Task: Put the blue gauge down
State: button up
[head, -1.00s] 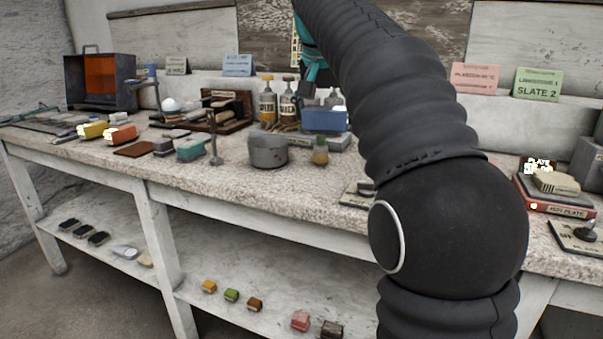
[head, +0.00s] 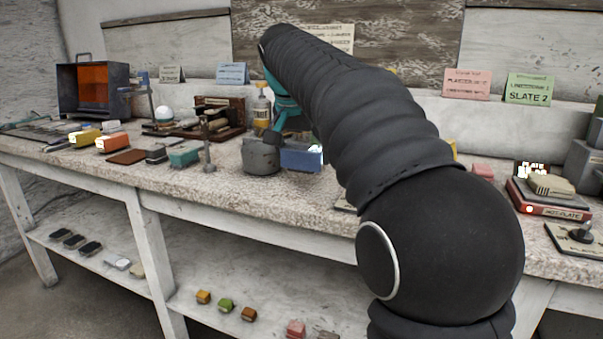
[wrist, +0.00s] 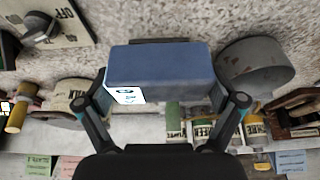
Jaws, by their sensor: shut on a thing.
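The blue gauge (head: 301,158) is a blue box with a small white display face. It also shows in the wrist view (wrist: 160,66), lying level across the jaws. My gripper (head: 288,128) is shut on it; in the wrist view the fingers (wrist: 162,92) are at its two ends. The gauge is over the speckled stone bench top (head: 235,182), just right of the grey pot. I cannot tell whether its underside touches the bench. My arm hides the bench to its right in the head view.
The grey pot (head: 261,157) stands close beside the gauge and also shows in the wrist view (wrist: 255,67). Bottles (head: 261,105) stand behind. A red hot plate (head: 548,202) is at right. The bench front between pot and arm looks clear.

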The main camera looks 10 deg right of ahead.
aim_at(301, 170)
jog(key=shift+w+a+f, duration=0.1)
jog(key=shift+a+f, duration=0.05)
jog(key=shift+a, duration=0.05)
jog(key=shift+f+b, duration=0.45)
jog(key=shift+f, duration=1.5)
jog(key=shift+f, duration=0.2)
jog(key=o, duration=0.7)
jog(key=shift+r, duration=0.45)
jog(key=p+v, duration=0.2)
jog(key=v, duration=0.9)
jog(key=shift+r, duration=0.25)
